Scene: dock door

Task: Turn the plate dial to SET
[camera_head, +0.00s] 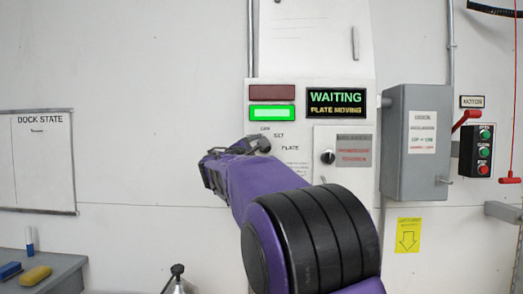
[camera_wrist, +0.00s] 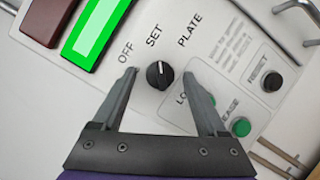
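The plate dial (camera_wrist: 159,75) is a round black knob on the white panel, below the labels OFF, SET and PLATE. A small light mark shows on its face near the top, roughly toward SET, but I cannot tell its exact setting. My gripper (camera_wrist: 161,73) is open, with one fingertip on each side of the dial and visible gaps to it. I cannot tell how far the tips are from the panel. In the head view my gripper covers most of the dial area. The display (camera_head: 336,103) reads WAITING, PLATE MOVING.
A green lamp (camera_head: 272,113) is lit below a dark red lamp (camera_head: 272,92). Right of the dial are a green button (camera_wrist: 241,127) and a black RESET button (camera_wrist: 271,81). A grey box (camera_head: 415,143) with a red lever (camera_head: 464,120) stands farther right.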

